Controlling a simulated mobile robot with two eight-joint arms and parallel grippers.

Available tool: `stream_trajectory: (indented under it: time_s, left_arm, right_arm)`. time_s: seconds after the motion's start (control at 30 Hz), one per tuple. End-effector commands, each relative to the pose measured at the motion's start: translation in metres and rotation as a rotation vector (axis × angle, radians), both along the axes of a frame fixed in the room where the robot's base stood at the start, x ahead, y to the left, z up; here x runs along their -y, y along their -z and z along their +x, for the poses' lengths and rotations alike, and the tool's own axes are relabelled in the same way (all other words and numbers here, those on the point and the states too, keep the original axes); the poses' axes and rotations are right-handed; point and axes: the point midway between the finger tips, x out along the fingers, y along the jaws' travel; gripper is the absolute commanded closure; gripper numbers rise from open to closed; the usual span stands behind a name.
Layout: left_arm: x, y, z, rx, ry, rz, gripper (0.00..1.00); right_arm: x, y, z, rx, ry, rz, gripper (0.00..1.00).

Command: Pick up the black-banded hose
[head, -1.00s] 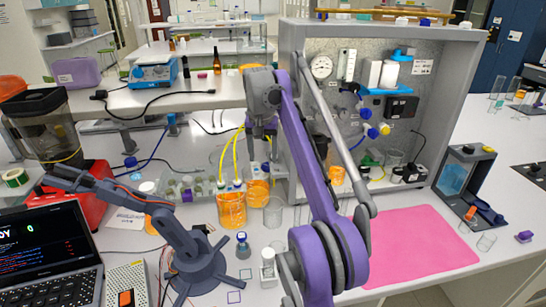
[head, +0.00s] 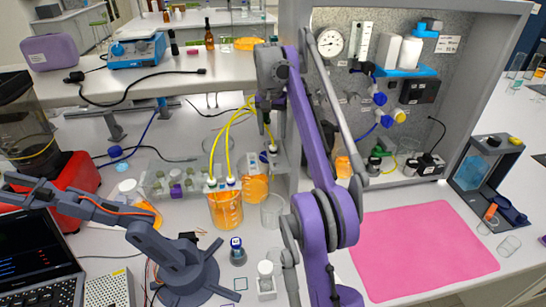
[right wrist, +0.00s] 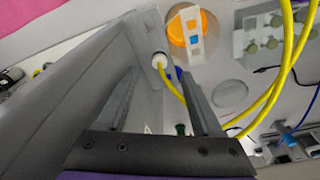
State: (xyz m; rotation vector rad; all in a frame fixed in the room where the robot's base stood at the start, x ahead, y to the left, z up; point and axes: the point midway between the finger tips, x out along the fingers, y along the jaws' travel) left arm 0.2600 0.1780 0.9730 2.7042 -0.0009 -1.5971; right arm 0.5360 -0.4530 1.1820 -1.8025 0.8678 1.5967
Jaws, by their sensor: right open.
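Two yellow hoses (head: 229,128) arch up from an orange-filled beaker (head: 225,211) towards my right gripper (head: 268,138). Their lower ends carry white and purple fittings. I cannot make out a black band on either hose. In the right wrist view the gripper (right wrist: 160,78) has its fingers apart. One yellow hose (right wrist: 174,90) runs from a white round end across the gap between the fingers, and I cannot tell its depth. Other yellow hose lengths (right wrist: 288,65) curve past the right finger. My left gripper is not in view.
A second orange vessel (head: 255,188) and an empty glass beaker (head: 273,212) stand close by. The grey rig cabinet (head: 293,40) rises right of the gripper. A dark tabletop arm (head: 160,240) is at left. The pink mat (head: 425,250) is bare.

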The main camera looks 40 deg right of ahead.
Motion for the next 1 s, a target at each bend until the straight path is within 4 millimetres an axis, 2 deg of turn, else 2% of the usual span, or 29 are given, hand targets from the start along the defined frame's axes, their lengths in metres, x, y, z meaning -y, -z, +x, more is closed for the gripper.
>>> stream_trajectory:
  time_s: [0.03,0.27,0.5,0.6,0.77,0.8,1.0]
  left_arm:
    - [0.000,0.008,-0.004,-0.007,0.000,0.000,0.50]
    - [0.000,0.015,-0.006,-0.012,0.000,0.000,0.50]
    - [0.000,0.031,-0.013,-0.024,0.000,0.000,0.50]
    - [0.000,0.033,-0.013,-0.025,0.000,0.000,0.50]
    - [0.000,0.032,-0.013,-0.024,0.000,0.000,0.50]
    - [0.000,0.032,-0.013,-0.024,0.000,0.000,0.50]
    - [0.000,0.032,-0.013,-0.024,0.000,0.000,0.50]
  right_arm:
    - [0.001,0.012,-0.001,-0.003,0.000,0.000,0.33]
    - [0.003,0.028,0.002,0.000,0.000,0.000,0.33]
    - [0.006,0.064,0.004,-0.001,0.000,0.001,0.33]
    - [0.006,0.070,0.005,0.000,0.000,0.000,0.33]
    - [0.007,0.069,0.005,0.001,0.000,0.000,0.33]
    - [0.006,0.069,0.005,0.001,0.000,0.000,0.35]
    - [0.006,0.068,0.005,0.001,0.000,0.000,0.71]
